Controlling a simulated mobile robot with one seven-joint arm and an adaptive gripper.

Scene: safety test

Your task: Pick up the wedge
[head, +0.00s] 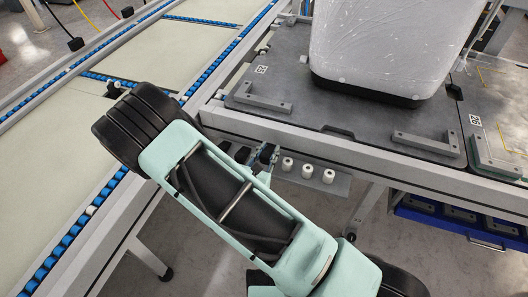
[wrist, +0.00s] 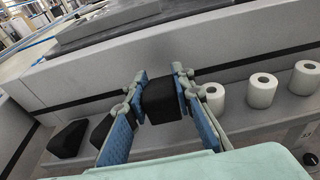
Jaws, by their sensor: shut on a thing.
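A black wedge (wrist: 161,102) sits between the two blue finger pads of my gripper (wrist: 160,84) in the wrist view. The pads press on its left and right sides, so my gripper is shut on it. The wedge is in front of the grey side wall of the workstation; I cannot tell whether it touches the shelf below. Two more black wedges stand to the left, one at the far left (wrist: 68,140) and one (wrist: 99,130) partly hidden by the left finger. In the head view my gripper (head: 264,154) is at the small shelf, and the held wedge is not clear there.
Several white rolls stand right of my gripper, including a near one (wrist: 262,90) on the shelf (head: 341,186). The workstation frame (head: 300,137) is just behind. A large white wrapped bin (head: 385,45) stands above on the grey table. A conveyor (head: 50,150) runs at left.

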